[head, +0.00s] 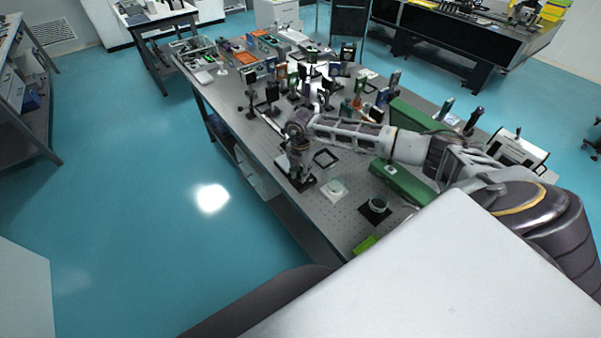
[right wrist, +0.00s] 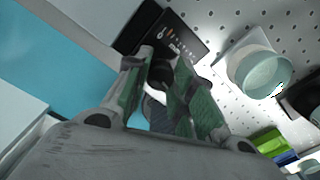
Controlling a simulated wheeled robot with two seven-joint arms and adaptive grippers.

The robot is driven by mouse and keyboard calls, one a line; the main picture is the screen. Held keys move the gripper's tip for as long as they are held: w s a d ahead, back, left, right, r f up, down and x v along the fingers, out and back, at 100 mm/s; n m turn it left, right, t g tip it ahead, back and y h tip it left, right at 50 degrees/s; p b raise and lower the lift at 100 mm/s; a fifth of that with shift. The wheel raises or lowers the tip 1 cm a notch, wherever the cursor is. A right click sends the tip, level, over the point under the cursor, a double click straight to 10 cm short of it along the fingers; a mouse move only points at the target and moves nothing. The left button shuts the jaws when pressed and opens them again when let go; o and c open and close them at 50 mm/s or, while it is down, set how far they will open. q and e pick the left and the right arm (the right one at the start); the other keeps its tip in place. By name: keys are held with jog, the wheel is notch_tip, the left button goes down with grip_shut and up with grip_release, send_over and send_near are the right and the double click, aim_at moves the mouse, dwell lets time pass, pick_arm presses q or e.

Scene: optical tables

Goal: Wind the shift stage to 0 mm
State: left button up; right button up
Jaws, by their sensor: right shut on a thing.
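The shift stage (head: 302,183) is a small black device near the front left edge of the perforated optical table (head: 345,218). In the right wrist view its black plate (right wrist: 188,38) shows a printed scale with white and orange marks, too small to read. My right gripper (head: 296,148) reaches in from the right and points down over the stage. In the right wrist view the gripper (right wrist: 164,66) has its green-padded fingers closed around a dark round knob (right wrist: 160,75) beside the plate. The fingers partly hide the knob. My left gripper is not in view.
A white-based glass dish (head: 335,189) and a dark-based round part (head: 376,206) stand right of the stage. Several optic mounts crowd the table further back. A green block (head: 365,244) lies at the near edge.

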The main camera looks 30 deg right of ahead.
jog(key=n+b, duration=0.2)
jog(key=n, duration=0.1)
jog(key=shift+f+b, duration=0.15)
jog(key=shift+b, duration=0.15)
jog(key=n+b, duration=0.2)
jog(key=n, duration=0.2)
jog(key=shift+b, duration=0.35)
jog(key=n+b, duration=0.2)
jog(key=n, duration=0.1)
jog(key=shift+n, duration=0.3)
jog(key=shift+n+b, duration=0.95)
jog(key=shift+n, duration=0.55)
jog(key=shift+r, duration=0.2)
